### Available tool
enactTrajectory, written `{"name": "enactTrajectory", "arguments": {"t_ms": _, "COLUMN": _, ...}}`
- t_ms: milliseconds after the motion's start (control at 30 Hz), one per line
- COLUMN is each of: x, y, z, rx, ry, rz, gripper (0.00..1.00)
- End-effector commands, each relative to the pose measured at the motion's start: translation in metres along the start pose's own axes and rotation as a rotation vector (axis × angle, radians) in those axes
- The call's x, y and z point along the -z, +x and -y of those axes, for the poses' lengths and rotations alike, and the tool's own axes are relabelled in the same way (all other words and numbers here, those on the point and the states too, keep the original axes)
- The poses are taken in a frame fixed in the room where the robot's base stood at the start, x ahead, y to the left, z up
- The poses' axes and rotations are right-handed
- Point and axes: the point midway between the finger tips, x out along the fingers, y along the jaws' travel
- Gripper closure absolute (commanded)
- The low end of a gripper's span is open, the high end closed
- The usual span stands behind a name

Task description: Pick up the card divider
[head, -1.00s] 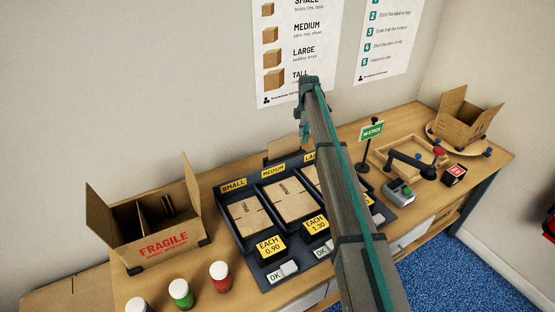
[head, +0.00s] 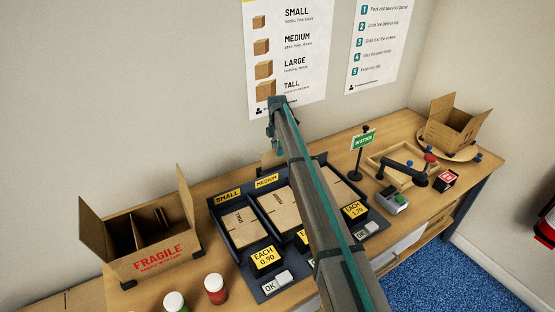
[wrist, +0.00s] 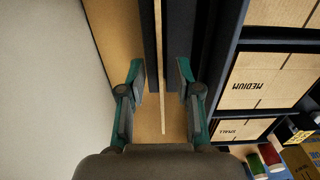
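A thin tan card, which looks like the card divider (wrist: 162,75), stands edge-on between two dark bars in the wrist view. In the head view a brown piece of it (head: 268,159) shows behind the tray of flat cartons, partly hidden by my arm. My gripper (wrist: 160,72) is open, with one finger on each side of the card and the dark bars. No finger visibly touches the card. In the head view my gripper (head: 272,128) hangs above the card, close to the wall; its fingertips are hard to make out there.
A dark tray (head: 232,262) of flat cartons stands in front of the card. An open FRAGILE box (head: 157,259) is at left, with jars (head: 215,289) before it. An IN STOCK sign (head: 362,141), a wooden tray and another open box (head: 452,125) are at right.

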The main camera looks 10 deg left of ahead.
Motion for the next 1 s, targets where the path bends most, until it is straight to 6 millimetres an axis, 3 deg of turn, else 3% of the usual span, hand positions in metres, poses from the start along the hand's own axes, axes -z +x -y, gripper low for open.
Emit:
{"name": "enactTrajectory", "arguments": {"t_ms": 200, "x": 0.000, "y": 0.027, "z": 0.002, "rx": 0.002, "ry": 0.000, "rz": -0.001, "gripper": 0.67}}
{"name": "enactTrajectory", "arguments": {"t_ms": 467, "x": 0.000, "y": 0.034, "z": 0.001, "rx": 0.000, "ry": 0.000, "rz": 0.000, "gripper": 0.67}}
{"name": "enactTrajectory", "arguments": {"t_ms": 500, "x": 0.000, "y": 0.034, "z": 0.001, "rx": 0.000, "ry": 0.000, "rz": 0.000, "gripper": 0.68}}
{"name": "enactTrajectory", "arguments": {"t_ms": 700, "x": 0.000, "y": 0.034, "z": 0.001, "rx": 0.000, "ry": 0.000, "rz": 0.000, "gripper": 1.00}}
{"name": "enactTrajectory", "arguments": {"t_ms": 1000, "x": 0.000, "y": 0.033, "z": 0.001, "rx": 0.000, "ry": 0.000, "rz": 0.000, "gripper": 1.00}}
